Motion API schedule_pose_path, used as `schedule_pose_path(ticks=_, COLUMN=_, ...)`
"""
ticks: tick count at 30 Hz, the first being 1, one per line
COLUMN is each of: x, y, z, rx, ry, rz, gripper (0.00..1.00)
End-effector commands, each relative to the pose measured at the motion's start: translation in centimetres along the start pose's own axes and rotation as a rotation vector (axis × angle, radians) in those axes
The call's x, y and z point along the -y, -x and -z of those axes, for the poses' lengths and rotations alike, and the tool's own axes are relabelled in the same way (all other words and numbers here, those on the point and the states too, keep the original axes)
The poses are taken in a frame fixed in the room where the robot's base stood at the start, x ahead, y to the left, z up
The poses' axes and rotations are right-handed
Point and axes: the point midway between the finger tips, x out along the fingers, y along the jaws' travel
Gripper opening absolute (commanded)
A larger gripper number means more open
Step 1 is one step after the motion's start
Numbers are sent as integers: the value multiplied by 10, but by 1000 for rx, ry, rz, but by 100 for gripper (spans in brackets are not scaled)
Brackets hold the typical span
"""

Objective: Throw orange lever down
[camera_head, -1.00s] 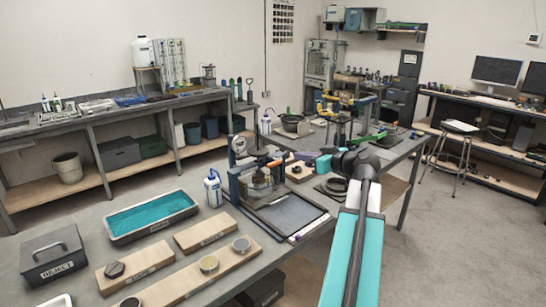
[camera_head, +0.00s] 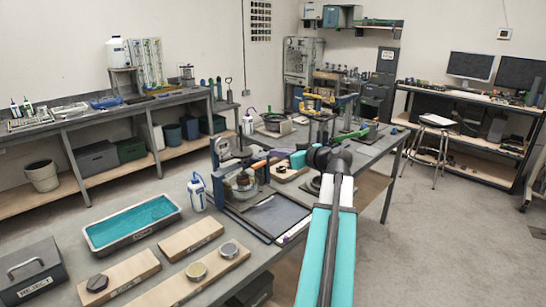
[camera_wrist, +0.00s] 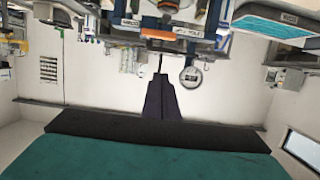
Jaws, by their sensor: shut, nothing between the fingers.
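The orange lever (camera_head: 258,165) shows in the head view as a small orange handle on the blue-framed press on the near bench. In the head view my gripper (camera_head: 272,155) is a dark purple shape beside the press, close to the lever. I cannot tell whether they touch.
The press stands behind a dark tray (camera_head: 268,218). A white wash bottle (camera_head: 197,195) stands left of it. A teal-filled tray (camera_head: 130,224), wooden blocks and a grey reject box (camera_head: 32,272) are at the left. A yellow-topped fixture (camera_head: 320,103) stands farther back.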

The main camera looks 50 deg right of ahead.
Motion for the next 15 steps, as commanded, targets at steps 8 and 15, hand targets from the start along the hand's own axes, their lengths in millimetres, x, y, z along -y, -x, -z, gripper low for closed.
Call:
schedule_pose_path(ticks=8, x=-2, y=-35, z=2, rx=1, ry=-1, rz=0, gripper=0)
schedule_pose_path(ticks=15, x=-2, y=-70, z=2, rx=1, ry=-1, rz=1, gripper=0)
